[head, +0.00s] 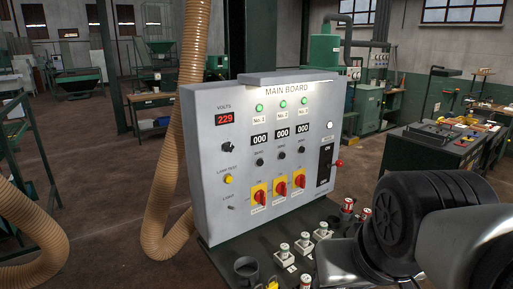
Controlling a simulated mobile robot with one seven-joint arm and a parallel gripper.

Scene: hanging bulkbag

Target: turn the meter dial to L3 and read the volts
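The grey main board (205,200) stands upright at the centre of the head view. Its volts display (228,118) at the upper left shows 229 in red digits. A small black dial (227,147), which looks like the meter dial, sits below the display. The marks around the dial are too small to read, so I cannot tell which position it points to. Dark, rounded links of my arm fill the lower right, apart from the dial. My gripper's fingers do not show.
The board also carries a yellow lamp-test button (228,180), several red-and-yellow switches (259,195) and a black main switch with a red knob (339,163). Small devices (284,255) and a dark mug (246,269) stand in front. A tan hose (162,150) hangs close to the board's left.

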